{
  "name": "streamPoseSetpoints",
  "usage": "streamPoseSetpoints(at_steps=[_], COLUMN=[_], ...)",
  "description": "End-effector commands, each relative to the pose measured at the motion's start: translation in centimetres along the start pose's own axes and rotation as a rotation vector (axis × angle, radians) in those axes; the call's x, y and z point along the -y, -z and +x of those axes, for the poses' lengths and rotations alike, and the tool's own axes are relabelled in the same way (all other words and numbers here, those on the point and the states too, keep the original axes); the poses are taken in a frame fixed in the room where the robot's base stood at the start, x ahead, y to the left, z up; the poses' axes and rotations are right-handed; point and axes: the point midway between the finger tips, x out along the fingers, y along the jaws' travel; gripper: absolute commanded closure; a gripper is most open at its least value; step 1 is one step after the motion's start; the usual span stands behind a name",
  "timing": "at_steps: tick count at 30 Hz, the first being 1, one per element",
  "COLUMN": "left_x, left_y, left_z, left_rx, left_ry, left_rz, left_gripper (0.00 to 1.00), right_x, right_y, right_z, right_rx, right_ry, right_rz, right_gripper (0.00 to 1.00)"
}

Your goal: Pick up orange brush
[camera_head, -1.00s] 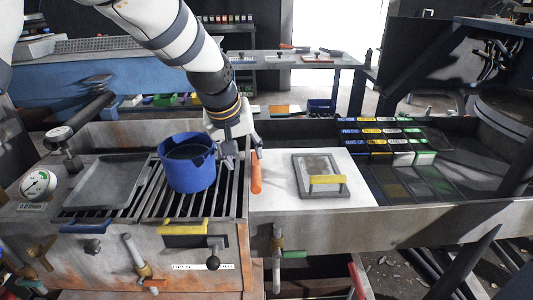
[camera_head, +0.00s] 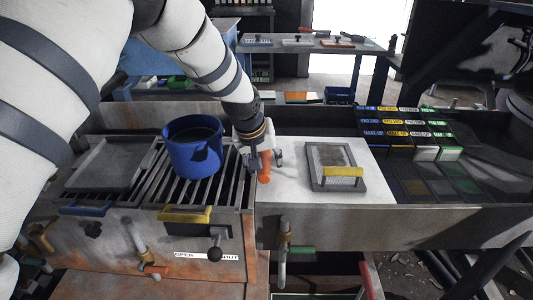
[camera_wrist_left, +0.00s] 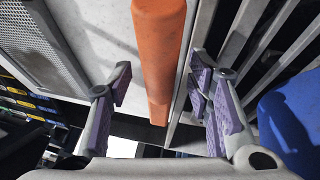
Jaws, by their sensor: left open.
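The orange brush (camera_head: 264,168) lies at the left edge of the white panel, beside the slatted grate. Only its orange handle-like part shows clearly. In the left wrist view the orange brush (camera_wrist_left: 160,50) runs down between the fingers. My left gripper (camera_head: 266,160) is over it in the head view, partly hiding it. In the wrist view my left gripper (camera_wrist_left: 160,78) is open, with a purple-padded finger on each side and visible gaps to the brush. My right gripper is not in view.
A blue bucket (camera_head: 194,150) stands on the grate (camera_head: 150,190) just left of my gripper; the bucket also shows in the wrist view (camera_wrist_left: 292,115). A framed plate with a yellow handle (camera_head: 343,172) lies to the right. Labelled blocks (camera_head: 398,133) stand farther right.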

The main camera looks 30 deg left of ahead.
Motion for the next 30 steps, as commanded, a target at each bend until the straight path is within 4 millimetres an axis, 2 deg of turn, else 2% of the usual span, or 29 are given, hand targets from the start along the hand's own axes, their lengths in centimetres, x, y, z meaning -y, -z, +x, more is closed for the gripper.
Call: streamPoseSetpoints(at_steps=[3, 9, 18, 22, 26, 30], left_x=[-0.1, 0.0, -0.1, -0.3, -1.0, -1.7], left_y=[0.1, 0.1, 0.1, 0.6, 1.3, -0.1], left_z=[-0.2, -0.2, -0.3, -1.4, -4.4, -9.9], left_rx=[-0.002, -0.001, -0.002, -0.005, -0.008, -0.017], left_ry=[-0.001, -0.001, -0.001, -0.002, -0.005, -0.007], left_rz=[0.000, 0.000, 0.000, 0.000, 0.002, 0.003], left_gripper=[0.56, 1.00, 1.00, 1.00, 1.00, 1.00], right_x=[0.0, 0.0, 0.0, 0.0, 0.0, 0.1], right_y=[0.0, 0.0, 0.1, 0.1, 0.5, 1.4], right_z=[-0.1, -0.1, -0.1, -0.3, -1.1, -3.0], right_rx=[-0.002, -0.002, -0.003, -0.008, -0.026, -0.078], right_ry=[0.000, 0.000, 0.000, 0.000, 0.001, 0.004], right_rz=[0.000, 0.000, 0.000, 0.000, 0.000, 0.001], right_gripper=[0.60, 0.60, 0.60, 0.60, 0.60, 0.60])
